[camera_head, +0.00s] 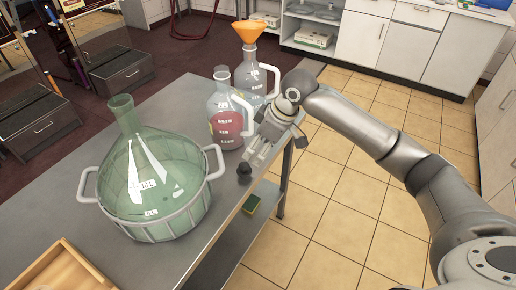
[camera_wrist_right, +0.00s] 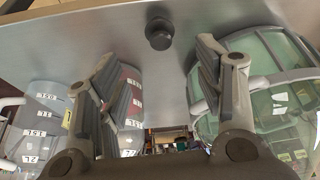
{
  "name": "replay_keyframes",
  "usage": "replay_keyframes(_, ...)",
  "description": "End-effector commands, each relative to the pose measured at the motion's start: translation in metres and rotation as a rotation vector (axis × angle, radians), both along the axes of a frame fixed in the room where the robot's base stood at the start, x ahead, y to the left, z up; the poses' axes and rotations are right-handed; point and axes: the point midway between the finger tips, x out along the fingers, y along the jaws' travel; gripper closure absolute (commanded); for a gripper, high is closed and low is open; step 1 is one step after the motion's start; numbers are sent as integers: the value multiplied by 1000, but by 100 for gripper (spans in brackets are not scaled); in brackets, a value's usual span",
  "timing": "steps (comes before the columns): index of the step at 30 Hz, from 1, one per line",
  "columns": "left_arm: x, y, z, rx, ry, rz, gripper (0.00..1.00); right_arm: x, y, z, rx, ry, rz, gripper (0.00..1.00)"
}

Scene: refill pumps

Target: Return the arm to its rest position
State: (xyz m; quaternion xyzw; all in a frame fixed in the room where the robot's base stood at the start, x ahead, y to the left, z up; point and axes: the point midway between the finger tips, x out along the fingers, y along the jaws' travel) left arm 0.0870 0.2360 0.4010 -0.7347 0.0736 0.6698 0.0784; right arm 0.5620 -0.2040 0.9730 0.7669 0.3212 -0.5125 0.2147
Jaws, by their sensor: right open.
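My right arm reaches in from the right, and its gripper (camera_head: 257,157) hangs over the table's right edge. In the wrist view the right gripper (camera_wrist_right: 162,75) has its two fingers wide apart with nothing between them. A small dark stopper-like piece (camera_head: 244,173) stands on the table just by the fingertips. It also shows beyond them in the wrist view (camera_wrist_right: 159,33), apart from both fingers. My left gripper is not in view.
A large green glass flask (camera_head: 128,150) sits in a handled basket (camera_head: 166,226). A jug with red contents (camera_head: 222,125) and a jug with an orange funnel (camera_head: 250,32) stand close beside my gripper. A wooden tray (camera_head: 62,262) is at front left. Open tiled floor lies right.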

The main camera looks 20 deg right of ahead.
Motion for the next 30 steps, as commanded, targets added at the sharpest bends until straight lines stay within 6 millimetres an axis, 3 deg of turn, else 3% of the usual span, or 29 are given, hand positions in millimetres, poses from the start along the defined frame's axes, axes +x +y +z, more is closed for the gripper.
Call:
replay_keyframes(10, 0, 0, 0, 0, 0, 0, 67, -1, 2, -2, 0, 0, 1, 39)
replay_keyframes(14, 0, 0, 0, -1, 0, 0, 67, -12, 13, -18, 3, 5, 14, 39)
replay_keyframes(21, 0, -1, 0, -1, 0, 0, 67, -60, 55, -70, 30, -1, 25, 39)
replay_keyframes(30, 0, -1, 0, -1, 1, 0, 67, -128, 81, -113, 76, -12, -84, 39)
